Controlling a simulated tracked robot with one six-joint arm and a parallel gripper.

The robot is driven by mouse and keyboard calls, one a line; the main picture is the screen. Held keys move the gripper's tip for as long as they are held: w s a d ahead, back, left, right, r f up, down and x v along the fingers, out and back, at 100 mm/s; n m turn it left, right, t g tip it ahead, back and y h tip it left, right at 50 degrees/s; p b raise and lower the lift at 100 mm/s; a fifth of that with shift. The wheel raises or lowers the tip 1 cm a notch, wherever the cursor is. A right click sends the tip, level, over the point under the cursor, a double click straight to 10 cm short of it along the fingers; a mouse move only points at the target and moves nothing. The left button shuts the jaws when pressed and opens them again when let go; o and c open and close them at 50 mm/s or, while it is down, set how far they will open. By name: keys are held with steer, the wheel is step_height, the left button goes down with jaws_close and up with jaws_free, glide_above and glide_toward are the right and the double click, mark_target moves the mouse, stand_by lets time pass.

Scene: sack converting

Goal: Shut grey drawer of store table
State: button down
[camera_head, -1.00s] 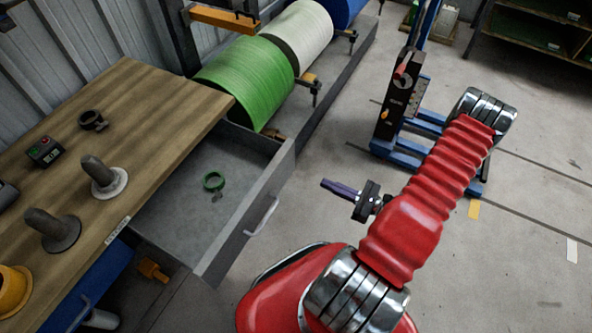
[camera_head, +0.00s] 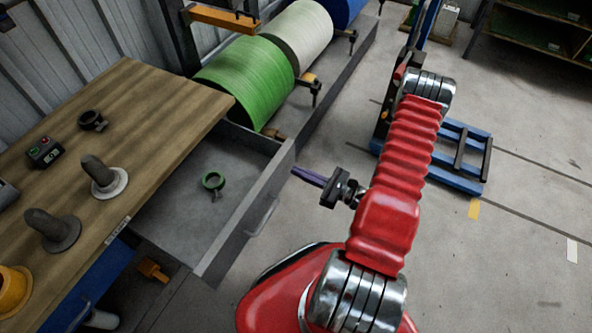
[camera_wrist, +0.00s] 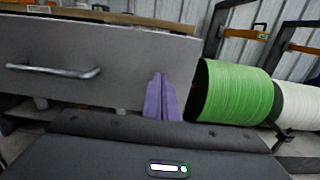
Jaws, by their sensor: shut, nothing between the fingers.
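The grey drawer (camera_head: 244,226) of the wooden-topped store table (camera_head: 150,105) stands pulled out. My gripper (camera_head: 298,172) is shut and empty. Its purple fingers (camera_wrist: 162,97) point at the right end of the drawer front, very close to it. I cannot tell whether they touch.
Green (camera_head: 245,80) and white (camera_head: 297,35) rolls stand behind the drawer. Dark pegs (camera_head: 52,228), a small button box (camera_head: 45,151) and a yellow part (camera_head: 12,288) are on the tabletop. A blue-framed stand (camera_head: 462,155) is at the right. The floor between is clear.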

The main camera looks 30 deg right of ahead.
steer(key=shift+x, duration=1)
steer(key=shift+w, duration=0.1)
